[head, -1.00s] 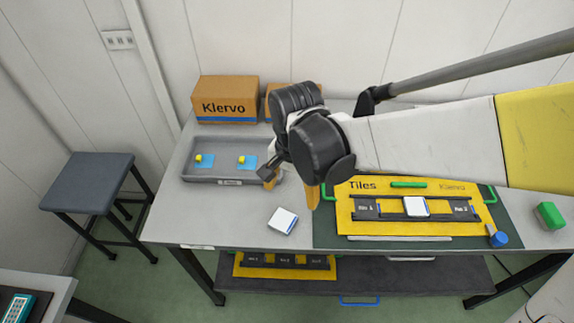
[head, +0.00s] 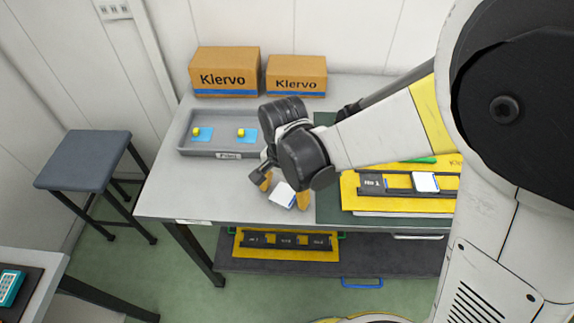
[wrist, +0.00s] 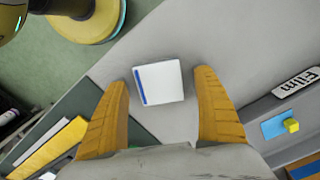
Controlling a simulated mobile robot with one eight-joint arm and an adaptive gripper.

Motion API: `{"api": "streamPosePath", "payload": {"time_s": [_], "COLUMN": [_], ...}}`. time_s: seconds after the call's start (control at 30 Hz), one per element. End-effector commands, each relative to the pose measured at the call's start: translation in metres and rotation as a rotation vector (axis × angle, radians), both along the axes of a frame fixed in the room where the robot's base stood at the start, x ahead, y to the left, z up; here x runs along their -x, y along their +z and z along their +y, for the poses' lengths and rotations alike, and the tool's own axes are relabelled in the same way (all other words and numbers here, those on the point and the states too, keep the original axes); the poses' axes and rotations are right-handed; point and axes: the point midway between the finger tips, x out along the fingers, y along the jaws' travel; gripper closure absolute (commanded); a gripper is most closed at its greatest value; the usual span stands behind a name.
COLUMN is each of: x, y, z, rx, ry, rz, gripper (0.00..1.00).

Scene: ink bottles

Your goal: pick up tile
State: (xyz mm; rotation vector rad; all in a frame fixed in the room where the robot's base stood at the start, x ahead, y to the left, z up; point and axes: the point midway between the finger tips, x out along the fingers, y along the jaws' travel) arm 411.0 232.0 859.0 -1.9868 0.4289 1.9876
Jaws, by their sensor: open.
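A white square tile (head: 281,195) with a blue edge stripe lies on the grey table, left of the dark green mat. My gripper (head: 285,190) is over it, with one yellow finger on each side of the tile. In the wrist view the tile (wrist: 159,82) shows between and just beyond the two fingertips of my open gripper (wrist: 166,78). There is a gap on both sides, and the fingers do not grip it. A second white tile (head: 425,182) sits in the dark rack on the yellow tile board (head: 350,200).
A grey tray (head: 228,155) labelled Film holds blue squares with small yellow blocks. Cardboard boxes (head: 224,72) marked Klervo stand at the back. A lower shelf (head: 225,264) carries another yellow board. The table's front left is clear.

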Motion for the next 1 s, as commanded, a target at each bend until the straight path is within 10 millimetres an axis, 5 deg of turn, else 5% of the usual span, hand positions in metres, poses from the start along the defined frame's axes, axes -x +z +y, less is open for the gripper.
{"api": "streamPosePath", "payload": {"time_s": [0.2,0.4,0.77,1.0], "x": [0.000,0.000,0.000,0.000], "y": [0.000,0.000,0.005,0.038], "z": [0.000,0.000,0.000,0.000], "rx": [0.000,0.000,0.000,0.000], "ry": [0.000,0.000,0.000,0.000], "rz": [0.000,0.000,0.000,0.000], "gripper": [0.23,0.80,0.81,0.81]}}
